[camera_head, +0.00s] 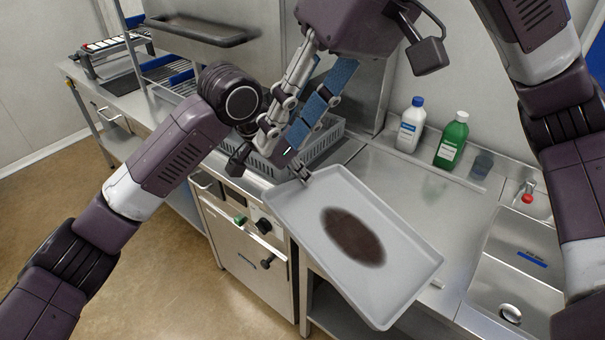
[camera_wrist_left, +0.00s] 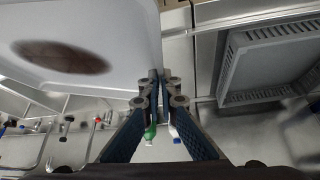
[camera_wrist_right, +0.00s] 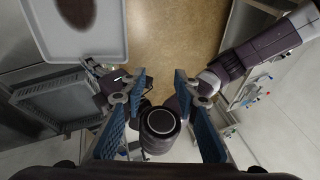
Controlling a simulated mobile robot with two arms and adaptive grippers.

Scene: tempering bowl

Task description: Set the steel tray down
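The steel tray (camera_head: 305,215), pale grey with a raised rim and a dark brown oval patch, hangs tilted above the counter's front edge. In the left wrist view the fingers (camera_wrist_left: 158,80) are close together at the edge of the tray (camera_wrist_left: 110,20).
A grey perforated crate (camera_head: 325,148) stands behind the tray's left end. A white bottle (camera_head: 410,127) and a green bottle (camera_head: 452,142) stand at the back of the steel counter (camera_head: 400,185), clear in front of them. A sink (camera_head: 515,265) is at right.

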